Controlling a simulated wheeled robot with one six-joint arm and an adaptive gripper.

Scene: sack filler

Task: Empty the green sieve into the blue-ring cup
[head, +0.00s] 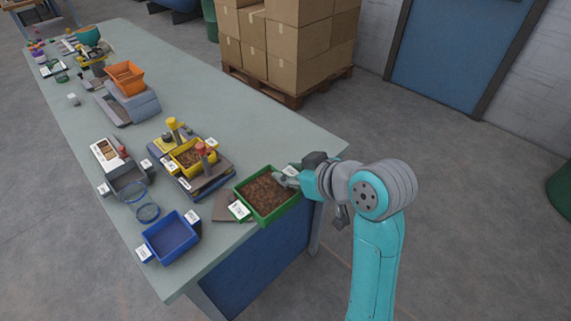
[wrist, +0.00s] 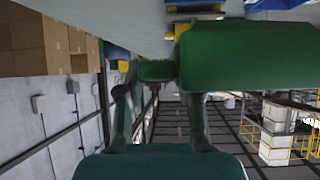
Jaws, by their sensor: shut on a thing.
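A green rectangular container (head: 244,205) full of brown grains shows at the table's near right edge in the head view; I cannot tell if it has a mesh bottom. My gripper (head: 285,180) is shut on the tab at its right end. In the wrist view the fingers (wrist: 157,85) close on the green tab, and the container's green side (wrist: 250,58) fills the upper right. It looks level; whether it touches the table is unclear. A blue ring (head: 148,213), seemingly the rim of a clear cup, stands left of it, behind a blue bin (head: 170,237).
A yellow bin (head: 182,165) with brown grains sits on a scale-like stand behind the green container. A grey device (head: 127,180) stands at the left. An orange bin (head: 127,76) is farther back. Boxes (head: 290,50) stand beyond.

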